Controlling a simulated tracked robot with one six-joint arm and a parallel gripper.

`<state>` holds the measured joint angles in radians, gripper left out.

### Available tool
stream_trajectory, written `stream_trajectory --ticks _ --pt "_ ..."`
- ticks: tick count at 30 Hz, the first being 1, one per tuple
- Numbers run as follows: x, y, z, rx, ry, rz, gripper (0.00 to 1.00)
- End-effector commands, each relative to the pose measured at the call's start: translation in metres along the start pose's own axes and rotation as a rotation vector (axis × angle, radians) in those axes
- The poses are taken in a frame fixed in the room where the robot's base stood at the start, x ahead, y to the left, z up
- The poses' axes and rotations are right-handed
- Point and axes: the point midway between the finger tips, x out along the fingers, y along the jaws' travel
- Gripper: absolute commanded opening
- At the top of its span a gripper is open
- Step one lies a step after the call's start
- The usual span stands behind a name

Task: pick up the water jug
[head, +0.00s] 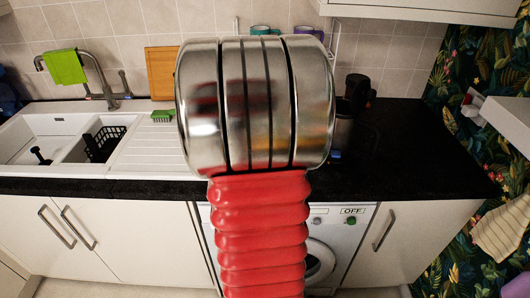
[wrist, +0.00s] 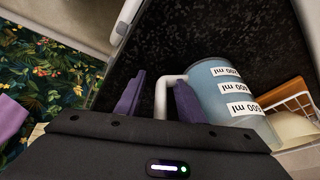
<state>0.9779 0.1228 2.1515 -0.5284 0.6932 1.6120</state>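The water jug (wrist: 228,98) shows in the wrist view, right of centre. It is bluish and see-through, with white volume labels and a pale handle (wrist: 162,97) on its left side. My gripper (wrist: 159,79) has two purple fingers standing apart. The handle lies between them in the picture, close to the right finger, with a gap to the left finger. I cannot tell whether the right finger touches it. The lower part of the jug is hidden behind the dark gripper body.
A dark speckled worktop (head: 410,150) runs along the wall, with a white sink (head: 40,127) at the left. A black object (head: 356,90) stands at the back right. In the wrist view, a rack (wrist: 290,92) with a beige thing is right of the jug.

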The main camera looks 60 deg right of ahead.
Motion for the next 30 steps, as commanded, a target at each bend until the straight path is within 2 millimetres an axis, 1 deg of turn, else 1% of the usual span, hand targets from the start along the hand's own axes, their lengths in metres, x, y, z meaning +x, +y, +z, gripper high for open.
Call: stream_trajectory --ticks 13,28,30 --pt "-0.0007 -0.0003 0.0003 -0.001 0.000 -0.001 0.35" --pt "-0.0008 -0.0003 0.0005 -0.001 0.000 0.000 0.01" --pt "-0.0007 -0.0002 0.0006 -0.001 0.000 0.000 0.00"
